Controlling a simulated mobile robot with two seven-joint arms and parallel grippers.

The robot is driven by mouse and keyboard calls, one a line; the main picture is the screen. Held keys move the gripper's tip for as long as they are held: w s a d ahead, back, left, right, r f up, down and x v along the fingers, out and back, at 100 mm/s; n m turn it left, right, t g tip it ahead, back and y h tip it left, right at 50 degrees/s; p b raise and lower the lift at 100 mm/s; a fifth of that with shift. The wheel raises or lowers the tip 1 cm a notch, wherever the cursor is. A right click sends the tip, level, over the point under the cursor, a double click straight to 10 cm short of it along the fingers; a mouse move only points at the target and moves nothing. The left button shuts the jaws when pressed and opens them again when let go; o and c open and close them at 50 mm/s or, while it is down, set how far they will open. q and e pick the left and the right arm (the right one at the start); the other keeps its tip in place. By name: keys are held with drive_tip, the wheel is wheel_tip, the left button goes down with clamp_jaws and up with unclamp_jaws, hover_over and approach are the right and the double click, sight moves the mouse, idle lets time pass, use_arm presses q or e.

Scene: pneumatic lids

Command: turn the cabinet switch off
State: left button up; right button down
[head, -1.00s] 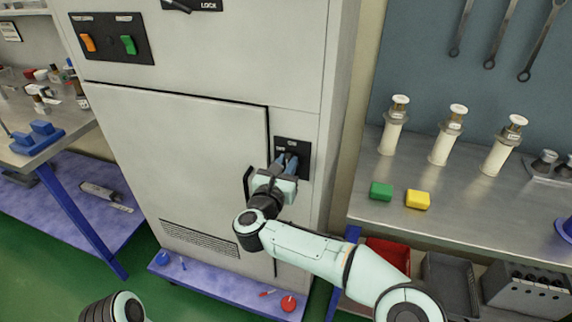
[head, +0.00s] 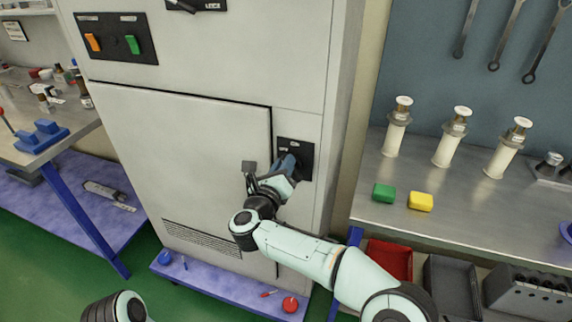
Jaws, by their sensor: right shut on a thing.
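The cabinet (head: 215,75) is a tall pale grey body with a closed door. Its switch sits on a black plate (head: 306,156) right of the door edge. My right gripper (head: 287,163) is at this plate, shut on the switch knob, with its blue-grey fingers tilted. The fingers hide the knob and part of the label, so I cannot read its exact position. My left gripper is out of view; only part of my left arm shows at the bottom left.
A black door handle (head: 250,172) stands beside my right wrist. Above are an orange rocker (head: 93,42), a green rocker (head: 132,44) and a black lock handle (head: 183,6). The right bench (head: 450,215) carries white cylinders and green and yellow blocks. A blue-legged bench stands left.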

use_arm(q)
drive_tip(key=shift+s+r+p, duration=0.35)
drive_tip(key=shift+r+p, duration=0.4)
drive_tip(key=shift+p, duration=0.15)
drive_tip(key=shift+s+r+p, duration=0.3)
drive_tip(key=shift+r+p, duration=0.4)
drive_tip(key=shift+p, duration=0.15)
use_arm(e)
drive_tip(key=shift+w+a+f+n, duration=0.1)
drive_tip(key=shift+a+f+n, duration=0.2)
drive_tip(key=shift+n, duration=1.55)
drive_tip(key=shift+a+f+n, duration=0.1)
drive_tip(key=shift+f+n, duration=0.35)
drive_tip(key=shift+n, duration=1.35)
drive_tip(key=shift+w+a+f+n, duration=0.15)
drive_tip(key=shift+f+n, duration=0.2)
drive_tip(key=shift+n, duration=1.5)
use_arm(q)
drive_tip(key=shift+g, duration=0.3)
use_arm(e)
drive_tip(key=shift+s, duration=0.1)
drive_tip(key=c, duration=1)
unclamp_jaws()
drive_tip(key=shift+s, duration=0.15)
use_arm(q)
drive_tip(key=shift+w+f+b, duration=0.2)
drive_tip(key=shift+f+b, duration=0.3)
drive_tip(key=shift+b, duration=0.15)
use_arm(e)
drive_tip(key=v, duration=1.3)
